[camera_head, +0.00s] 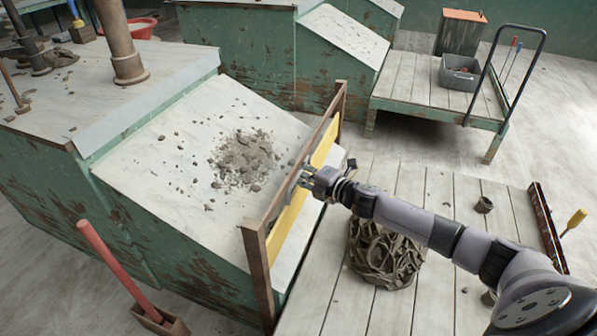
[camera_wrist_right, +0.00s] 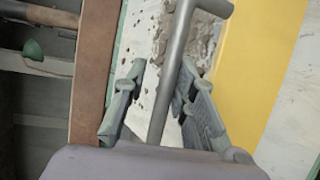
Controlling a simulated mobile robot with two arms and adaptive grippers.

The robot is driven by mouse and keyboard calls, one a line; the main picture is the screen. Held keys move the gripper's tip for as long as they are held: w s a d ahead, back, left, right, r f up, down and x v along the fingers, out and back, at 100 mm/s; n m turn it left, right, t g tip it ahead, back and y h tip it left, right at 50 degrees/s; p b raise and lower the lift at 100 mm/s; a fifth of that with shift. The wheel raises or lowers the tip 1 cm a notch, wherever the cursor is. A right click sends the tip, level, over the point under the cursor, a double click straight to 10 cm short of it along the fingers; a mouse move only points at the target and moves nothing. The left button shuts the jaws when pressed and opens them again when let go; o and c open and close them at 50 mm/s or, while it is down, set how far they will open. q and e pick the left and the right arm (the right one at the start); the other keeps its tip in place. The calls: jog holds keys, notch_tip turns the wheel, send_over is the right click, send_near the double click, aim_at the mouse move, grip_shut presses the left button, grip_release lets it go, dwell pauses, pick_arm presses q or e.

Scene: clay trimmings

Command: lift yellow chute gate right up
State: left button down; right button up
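The yellow chute gate (camera_head: 291,222) stands between rusty brown posts (camera_head: 258,272) across the lower end of the pale chute (camera_head: 160,165). Its yellow face also fills the upper right of the right wrist view (camera_wrist_right: 252,75). My right gripper (camera_head: 304,179) is at the upper middle of the gate. In the right wrist view, the gripper (camera_wrist_right: 160,80) is open, with a grey bar handle (camera_wrist_right: 172,75) running between its fingers. The bar lies nearer the right finger, and a gap shows on the left. Whether it touches the right finger is unclear. My left gripper is not in view.
Grey clay trimmings (camera_head: 243,158) lie on the chute behind the gate. A red-handled tool (camera_head: 112,260) stands at front left. A cart (camera_head: 420,85) stands at the back right.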

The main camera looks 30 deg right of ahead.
jog(key=shift+o, duration=1)
jog(key=shift+r, duration=0.15)
notch_tip(320, 180, down, 5)
jog(key=b, duration=0.5)
jog(key=p+v, duration=0.3)
jog(key=v, duration=1.4)
jog(key=shift+s+r, duration=0.2)
jog(key=shift+r, duration=0.2)
